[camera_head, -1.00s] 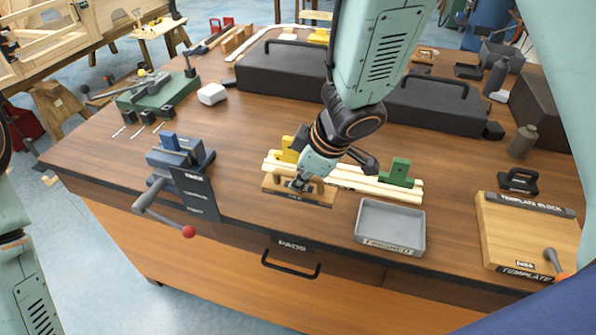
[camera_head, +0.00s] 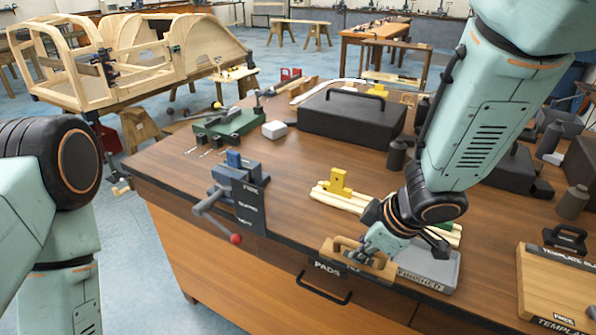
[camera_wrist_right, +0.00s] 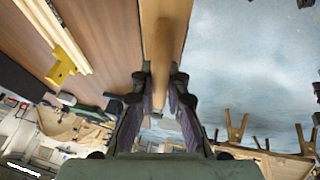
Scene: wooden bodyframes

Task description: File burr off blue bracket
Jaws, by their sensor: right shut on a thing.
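The blue bracket (camera_head: 234,158) stands upright in the jaws of the blue-grey vise (camera_head: 238,176), at the left of the bench in the head view. A burr is too small to tell. My right gripper (camera_head: 376,252) is shut on a wooden-handled tool (camera_head: 345,248) at the bench's front edge, right of the vise. In the wrist view its round wooden handle (camera_wrist_right: 162,45) lies between my fingers (camera_wrist_right: 158,105). The tool's working face is hidden. My left arm shows at the left, but its gripper is out of view.
A grey tray (camera_head: 438,272) stands right beside my right gripper. Pale sticks with a yellow block (camera_head: 338,181) lie behind it. The vise's handle with a red knob (camera_head: 236,239) juts forward. A black case (camera_head: 345,115) stands behind. Bench between vise and sticks is clear.

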